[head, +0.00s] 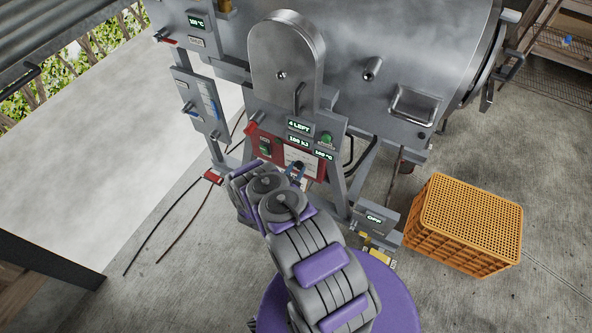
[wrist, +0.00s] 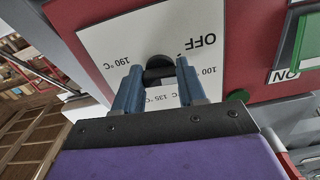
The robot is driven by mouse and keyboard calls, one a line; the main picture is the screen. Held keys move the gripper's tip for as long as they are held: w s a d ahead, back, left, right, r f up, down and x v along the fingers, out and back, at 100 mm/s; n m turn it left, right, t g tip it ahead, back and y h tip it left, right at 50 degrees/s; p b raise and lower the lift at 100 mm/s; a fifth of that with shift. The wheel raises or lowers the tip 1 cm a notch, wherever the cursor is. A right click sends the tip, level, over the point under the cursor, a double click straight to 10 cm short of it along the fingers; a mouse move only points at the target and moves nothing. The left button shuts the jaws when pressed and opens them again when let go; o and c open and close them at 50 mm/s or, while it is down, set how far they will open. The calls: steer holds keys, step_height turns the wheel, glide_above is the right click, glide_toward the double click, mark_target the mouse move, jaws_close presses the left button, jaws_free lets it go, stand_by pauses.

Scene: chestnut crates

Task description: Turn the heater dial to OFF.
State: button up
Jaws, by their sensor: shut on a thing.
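The heater dial (wrist: 159,64) is a black knob on a white plate (wrist: 100,45) marked OFF, 100, 135 and 190 °C, upside down in the wrist view. My gripper (wrist: 158,78) has its two blue fingers closed on either side of the dial. In the head view the white dial plate (head: 298,155) sits on the red panel, with my gripper (head: 297,170) in front of it. The fingers partly cover the dial and the lower labels, and I cannot tell which mark the dial points to.
A green switch (wrist: 307,42) marked ON is beside the plate on the red panel (head: 265,147). The big steel drum (head: 400,50) stands above.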

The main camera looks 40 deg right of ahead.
steer(key=n+b, duration=0.1)
steer(key=n, duration=0.4)
steer(key=shift+b, duration=0.4)
steer(key=shift+w+n, duration=0.1)
steer(key=shift+n, duration=0.2)
steer(key=o, duration=1.1)
steer(key=shift+c, duration=0.2)
steer(key=shift+a, duration=0.1)
steer(key=p+v, duration=0.1)
steer(key=v, duration=1.6)
steer(key=shift+a, duration=0.15)
